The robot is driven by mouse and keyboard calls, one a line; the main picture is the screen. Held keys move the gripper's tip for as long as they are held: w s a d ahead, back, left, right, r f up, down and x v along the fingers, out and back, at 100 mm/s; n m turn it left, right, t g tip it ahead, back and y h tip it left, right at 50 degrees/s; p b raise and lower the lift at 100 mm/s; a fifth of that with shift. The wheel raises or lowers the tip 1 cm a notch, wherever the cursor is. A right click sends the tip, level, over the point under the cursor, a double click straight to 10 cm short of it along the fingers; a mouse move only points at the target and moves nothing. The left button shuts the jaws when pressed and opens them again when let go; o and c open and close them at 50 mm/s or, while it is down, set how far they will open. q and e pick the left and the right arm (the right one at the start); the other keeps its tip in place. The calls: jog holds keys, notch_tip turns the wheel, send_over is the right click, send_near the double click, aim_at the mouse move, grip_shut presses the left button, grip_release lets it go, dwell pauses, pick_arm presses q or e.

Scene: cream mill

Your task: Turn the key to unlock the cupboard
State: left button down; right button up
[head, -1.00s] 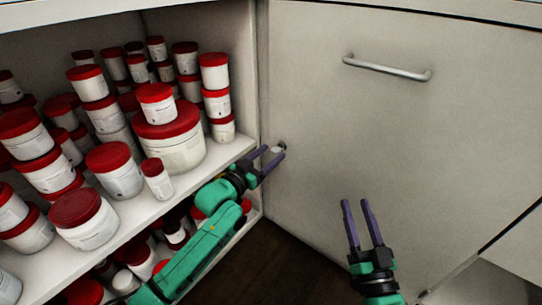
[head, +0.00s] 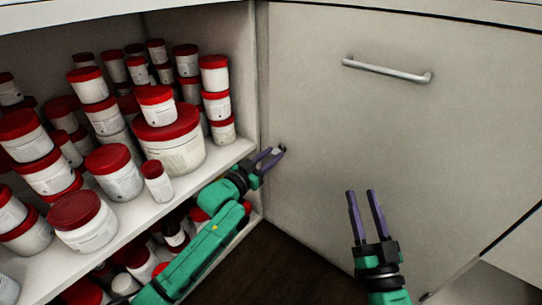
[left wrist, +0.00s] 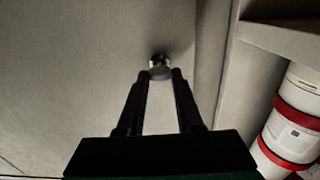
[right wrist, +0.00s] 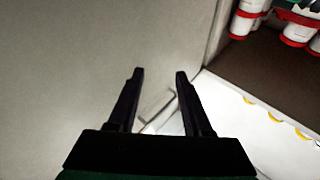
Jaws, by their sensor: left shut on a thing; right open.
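The cupboard door (head: 360,140) is closed, pale and flat, with a metal bar handle (head: 388,70) near its top. A small metal key (left wrist: 159,68) sits at the door's left edge and shows between my left fingertips in the left wrist view. My left gripper (head: 274,154) is shut on the key, its fingers on either side of it; they partly hide it in the head view. My right gripper (head: 364,194) is open and empty, in front of the lower part of the door, apart from the handle.
An open shelf (head: 236,152) at the left holds many white jars with red lids, including a large jar (head: 172,150). My left arm passes close in front of the shelf edge. Dark floor (head: 262,265) lies below.

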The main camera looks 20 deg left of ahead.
pick_arm(q)
jog(key=shift+r+m+p, duration=0.1)
jog(key=shift+m+p, duration=0.6)
jog(key=shift+m, duration=0.1)
jog(key=shift+m+p, duration=0.65)
jog(key=shift+m, duration=0.55)
jog(key=shift+d+m+p, duration=0.1)
jog(key=shift+m+p, duration=0.55)
jog(key=shift+m, duration=0.05)
jog(key=m+p, duration=0.1)
jog(key=m, duration=0.2)
jog(key=shift+m, duration=0.3)
jog(key=m, duration=0.2)
jog(key=shift+f+m, duration=0.2)
jog(key=shift+m, duration=0.2)
jog(key=shift+s+d+f+m+b, duration=0.1)
jog(key=shift+m+b, duration=0.4)
jog(key=shift+m, duration=2.6)
pick_arm(e)
jog(key=s+a+f+g, duration=0.1)
jog(key=s+f+g, duration=0.3)
jog(key=f, duration=0.7)
jog(key=s+f+m+g+h, duration=0.1)
jog(key=s+f+g, duration=0.3)
jog(key=s+f, duration=0.4)
jog(key=shift+s+a+f+g+h, duration=0.3)
jog(key=shift+s+a+f+g, duration=0.1)
jog(key=shift+f, duration=1.5)
